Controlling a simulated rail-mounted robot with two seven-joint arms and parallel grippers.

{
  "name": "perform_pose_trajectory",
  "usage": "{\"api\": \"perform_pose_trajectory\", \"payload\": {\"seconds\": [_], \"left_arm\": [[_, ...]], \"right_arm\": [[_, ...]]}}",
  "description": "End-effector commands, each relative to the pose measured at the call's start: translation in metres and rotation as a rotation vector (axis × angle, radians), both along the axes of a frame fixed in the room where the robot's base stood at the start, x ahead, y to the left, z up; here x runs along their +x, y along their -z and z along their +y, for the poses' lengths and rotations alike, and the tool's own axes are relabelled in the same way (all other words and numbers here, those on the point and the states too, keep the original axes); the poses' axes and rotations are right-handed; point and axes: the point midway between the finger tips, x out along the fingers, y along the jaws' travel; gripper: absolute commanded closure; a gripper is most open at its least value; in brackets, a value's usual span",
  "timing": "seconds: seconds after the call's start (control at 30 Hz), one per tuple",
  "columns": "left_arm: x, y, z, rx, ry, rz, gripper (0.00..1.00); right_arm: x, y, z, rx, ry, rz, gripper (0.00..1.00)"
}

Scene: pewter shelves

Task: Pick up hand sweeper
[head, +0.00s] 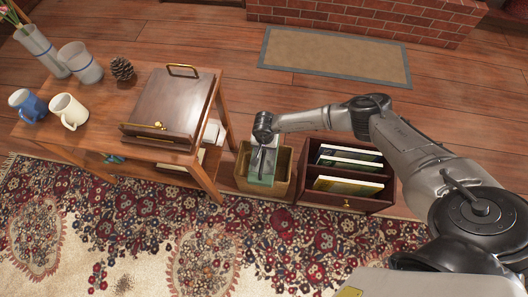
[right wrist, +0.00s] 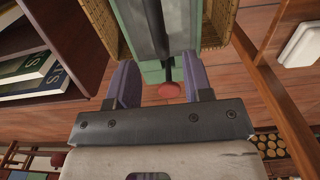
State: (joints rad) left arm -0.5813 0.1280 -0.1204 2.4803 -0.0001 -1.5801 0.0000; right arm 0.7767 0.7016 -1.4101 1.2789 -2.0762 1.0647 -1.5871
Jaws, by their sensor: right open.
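A green hand sweeper (right wrist: 183,68) with a dark handle and a red end stands partly inside a wicker basket (head: 243,165) on the floor. Its green part (head: 267,165) also shows in the head view, partly covered by my right gripper (head: 261,150). In the right wrist view the two purple fingers of that gripper (right wrist: 160,82) are spread, with the red end of the handle seen between them. I cannot tell whether either finger touches it. My left gripper is not in view.
A dark wooden box (head: 343,198) with several books stands right of the basket. A wooden table (head: 95,150) on the left carries a brown case (head: 175,105), mugs, vases and a pine cone. A patterned rug (head: 150,240) lies in front.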

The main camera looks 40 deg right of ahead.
Motion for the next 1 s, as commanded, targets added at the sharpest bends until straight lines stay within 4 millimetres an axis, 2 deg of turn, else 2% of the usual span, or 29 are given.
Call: {"api": "perform_pose_trajectory", "payload": {"seconds": [0.3,0.6,1.0], "left_arm": [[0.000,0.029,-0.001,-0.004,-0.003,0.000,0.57],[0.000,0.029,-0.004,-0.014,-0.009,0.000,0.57],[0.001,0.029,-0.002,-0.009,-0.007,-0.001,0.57]], "right_arm": [[0.001,0.043,0.001,0.000,0.001,0.001,0.54],[0.001,0.047,0.001,0.000,0.000,0.000,0.54],[0.001,0.047,0.001,0.000,0.000,0.000,0.91]]}}
